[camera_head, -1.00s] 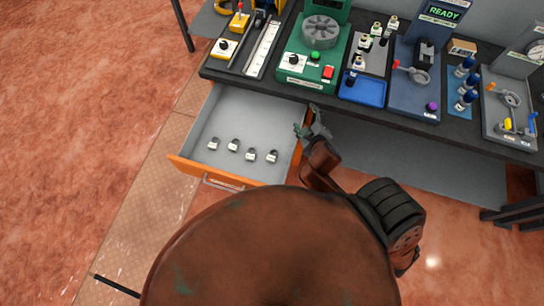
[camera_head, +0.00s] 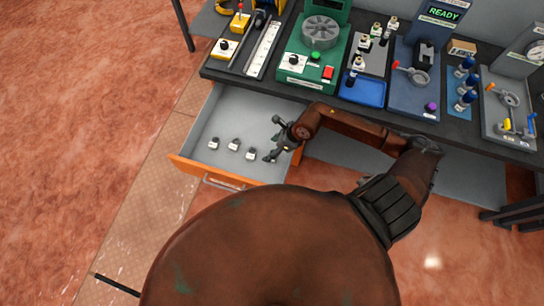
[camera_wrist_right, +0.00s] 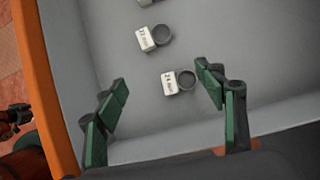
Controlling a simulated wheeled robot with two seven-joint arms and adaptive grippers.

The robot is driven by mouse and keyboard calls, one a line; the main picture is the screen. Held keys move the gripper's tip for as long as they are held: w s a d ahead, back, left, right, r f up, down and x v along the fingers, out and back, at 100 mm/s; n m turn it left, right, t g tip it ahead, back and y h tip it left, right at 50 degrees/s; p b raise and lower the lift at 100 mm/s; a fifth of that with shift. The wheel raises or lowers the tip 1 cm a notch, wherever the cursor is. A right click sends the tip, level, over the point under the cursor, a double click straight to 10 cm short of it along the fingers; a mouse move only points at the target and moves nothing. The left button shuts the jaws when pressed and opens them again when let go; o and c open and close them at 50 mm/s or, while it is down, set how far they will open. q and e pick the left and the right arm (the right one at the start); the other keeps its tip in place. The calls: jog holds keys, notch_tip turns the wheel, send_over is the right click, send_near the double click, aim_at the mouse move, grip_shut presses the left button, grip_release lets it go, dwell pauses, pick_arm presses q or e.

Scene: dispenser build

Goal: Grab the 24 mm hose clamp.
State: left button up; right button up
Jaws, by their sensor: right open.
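The 24 mm hose clamp (camera_wrist_right: 178,81) is a small dark ring with a white label reading 24 mm. It stands on the grey floor of the open drawer (camera_head: 235,113). In the right wrist view it lies ahead of my right gripper (camera_wrist_right: 163,77), nearer the right finger and apart from both. My right gripper is open and empty, and in the head view (camera_head: 272,139) it is over the drawer's right side. My left gripper is not in view.
A 22 mm clamp (camera_wrist_right: 154,38) sits close by; several clamps form a row in the drawer. The drawer's orange front (camera_head: 190,169) and side walls bound the space. The workbench (camera_head: 285,88) with its devices overhangs the drawer's back. The drawer's rear floor is clear.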

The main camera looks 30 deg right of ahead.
jog(key=shift+g+h, duration=0.3)
jog(key=shift+h, duration=0.3)
jog(key=d+f, duration=0.2)
jog(key=f, duration=0.1)
jog(key=shift+w+d+f, duration=0.15)
jog(key=shift+w+f, duration=0.05)
jog(key=shift+f, duration=0.05)
jog(key=x, duration=0.5)
jog(key=shift+s+f, duration=0.2)
jog(key=shift+f, duration=0.05)
jog(key=shift+c, duration=0.5)
jog(key=c, duration=1.1)
